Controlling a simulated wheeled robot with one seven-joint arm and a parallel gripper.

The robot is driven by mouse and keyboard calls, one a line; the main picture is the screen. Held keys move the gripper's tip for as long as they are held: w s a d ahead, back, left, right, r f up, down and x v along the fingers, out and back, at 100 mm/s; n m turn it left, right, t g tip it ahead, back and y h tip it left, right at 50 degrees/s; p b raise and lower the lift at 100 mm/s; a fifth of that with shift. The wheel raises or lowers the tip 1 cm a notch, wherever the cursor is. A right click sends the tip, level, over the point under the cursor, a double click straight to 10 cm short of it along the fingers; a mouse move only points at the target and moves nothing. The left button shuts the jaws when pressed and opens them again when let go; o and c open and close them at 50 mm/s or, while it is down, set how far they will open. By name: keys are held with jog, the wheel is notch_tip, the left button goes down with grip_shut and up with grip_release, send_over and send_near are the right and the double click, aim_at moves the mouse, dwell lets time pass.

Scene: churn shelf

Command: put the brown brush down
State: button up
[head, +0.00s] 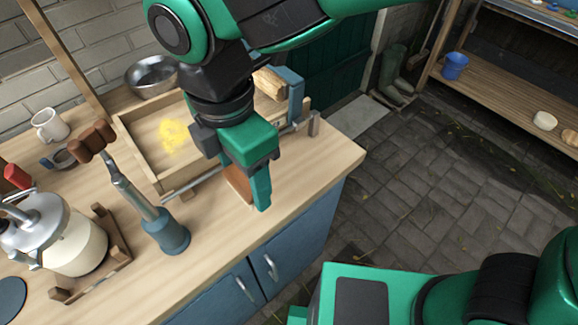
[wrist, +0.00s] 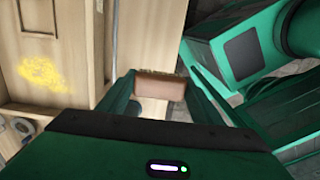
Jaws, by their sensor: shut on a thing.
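The brown brush (wrist: 158,86) is between the two fingers of my gripper (wrist: 160,98) in the wrist view. A strip of pale bristles shows along its far edge. In the head view, a brown part of the brush (head: 238,182) shows beside the green fingers of my gripper (head: 256,190). The gripper is shut on it over the front right part of the wooden counter (head: 320,160), just right of a shallow wooden tray. My fingers hide most of the brush, and I cannot tell whether it touches the counter.
The wooden tray (head: 140,160) holds a yellow patch (head: 173,136). A blue-based tool with a brown handle (head: 165,232) and a metal-lidded churn (head: 75,245) stand left. The counter's right end is bare.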

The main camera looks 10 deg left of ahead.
send_over(288, 181)
notch_tip(288, 181, down, 6)
jog(key=shift+f, duration=2.2)
jog(key=shift+f, duration=0.15)
jog(key=shift+f, duration=0.2)
